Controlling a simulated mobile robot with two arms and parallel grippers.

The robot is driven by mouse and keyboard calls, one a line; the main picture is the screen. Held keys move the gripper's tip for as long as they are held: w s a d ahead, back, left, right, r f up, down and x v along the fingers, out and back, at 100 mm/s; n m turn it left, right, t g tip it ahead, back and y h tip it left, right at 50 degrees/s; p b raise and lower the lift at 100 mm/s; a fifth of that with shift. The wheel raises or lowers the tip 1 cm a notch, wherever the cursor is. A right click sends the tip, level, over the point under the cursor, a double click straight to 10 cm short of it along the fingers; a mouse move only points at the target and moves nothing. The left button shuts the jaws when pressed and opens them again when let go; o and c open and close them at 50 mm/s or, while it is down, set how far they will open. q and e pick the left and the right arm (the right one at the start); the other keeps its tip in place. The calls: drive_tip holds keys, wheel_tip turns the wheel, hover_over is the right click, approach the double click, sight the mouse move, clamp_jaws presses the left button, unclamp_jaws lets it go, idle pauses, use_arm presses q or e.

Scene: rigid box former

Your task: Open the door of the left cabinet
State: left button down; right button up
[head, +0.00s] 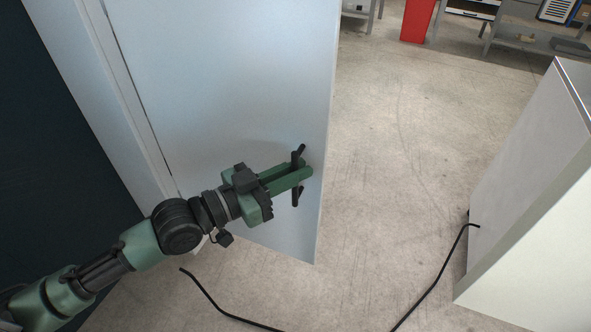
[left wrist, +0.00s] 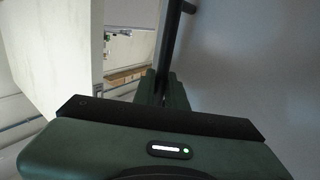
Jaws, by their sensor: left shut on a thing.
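The left cabinet's door (head: 230,75) is a tall pale panel filling the upper middle of the head view. A pale frame edge (head: 100,90) runs along its left side, and open floor shows past its free right edge. Its black bar handle (head: 295,196) is near that right edge. My left gripper (head: 306,170) is shut on the handle, which sticks out above and below the fingers. In the left wrist view the dark handle bar (left wrist: 171,40) rises from between the green fingers (left wrist: 165,92). My right gripper is out of view.
A white cabinet-like box (head: 535,170) stands at the right. A black cable (head: 430,285) loops over the floor (head: 420,130) near the front. A red box (head: 417,20) and grey benches (head: 535,35) are far back. The floor between door and right box is mostly clear.

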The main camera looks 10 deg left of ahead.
use_arm(q)
drive_tip(key=shift+w+r, duration=0.1)
drive_tip(key=c, duration=1.7)
unclamp_jaws()
drive_tip(key=shift+c, duration=0.2)
drive_tip(key=v, duration=0.7)
drive_tip(key=shift+s+a, duration=0.3)
drive_tip(key=shift+s, duration=0.05)
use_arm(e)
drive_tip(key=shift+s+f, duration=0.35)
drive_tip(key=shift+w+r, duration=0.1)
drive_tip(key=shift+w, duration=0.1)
